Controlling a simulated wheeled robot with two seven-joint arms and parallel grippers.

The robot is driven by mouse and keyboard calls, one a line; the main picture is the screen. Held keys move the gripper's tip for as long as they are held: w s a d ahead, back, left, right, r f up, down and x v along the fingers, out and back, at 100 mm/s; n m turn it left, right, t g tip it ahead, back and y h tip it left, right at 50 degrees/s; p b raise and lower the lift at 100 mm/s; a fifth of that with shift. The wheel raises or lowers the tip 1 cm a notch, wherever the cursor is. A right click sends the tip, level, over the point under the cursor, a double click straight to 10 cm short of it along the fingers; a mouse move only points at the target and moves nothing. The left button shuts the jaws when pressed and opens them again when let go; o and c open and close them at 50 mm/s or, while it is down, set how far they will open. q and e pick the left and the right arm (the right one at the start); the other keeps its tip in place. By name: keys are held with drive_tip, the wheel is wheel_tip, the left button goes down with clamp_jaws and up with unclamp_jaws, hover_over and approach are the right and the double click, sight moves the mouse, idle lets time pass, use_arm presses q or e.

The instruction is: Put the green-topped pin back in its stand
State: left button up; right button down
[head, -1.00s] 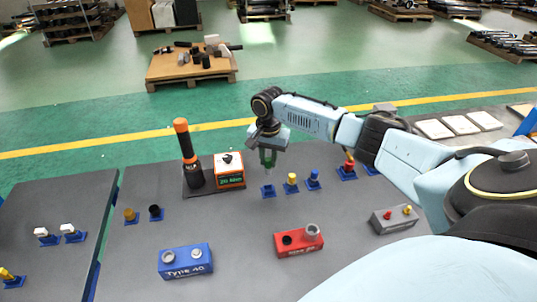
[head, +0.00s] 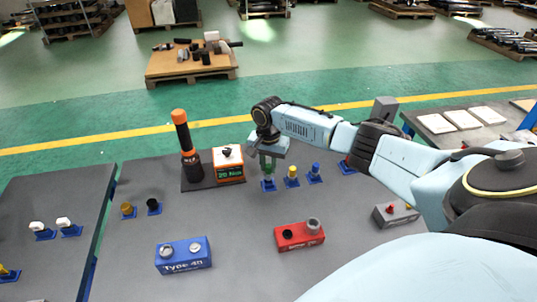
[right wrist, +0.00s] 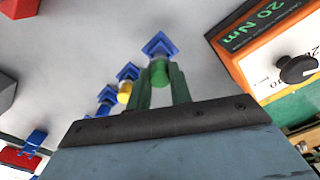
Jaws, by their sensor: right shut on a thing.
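My right gripper (head: 268,168) points down, shut on the green-topped pin, right over a blue stand (head: 268,185). In the right wrist view the pin's green top (right wrist: 158,73) sits between the two green fingers (right wrist: 160,88), with the blue stand (right wrist: 160,46) directly beyond it. The pin's lower end meets the stand in the picture; I cannot tell how deep it is in it. The fingers hide most of the pin in the head view. My left gripper is not in view.
A yellow-topped pin (head: 292,171) and a blue-topped pin (head: 315,169) stand close on the right. The orange-framed 20 Nm box (head: 230,166) and a black-and-orange tool (head: 186,145) stand on the left. A red block (head: 299,235) and blue block (head: 183,255) lie nearer.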

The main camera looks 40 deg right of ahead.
sight(269, 166)
drive_tip(key=shift+f, duration=0.1)
drive_tip(key=shift+f+b, duration=0.4)
drive_tip(key=shift+f, duration=0.95)
drive_tip(key=c, duration=1.2)
unclamp_jaws()
drive_tip(key=shift+r, duration=0.1)
wheel_tip(269, 166, up, 5)
drive_tip(key=p, duration=0.6)
wheel_tip(269, 166, up, 13)
drive_tip(key=shift+r+p, duration=0.2)
drive_tip(key=shift+p, duration=0.35)
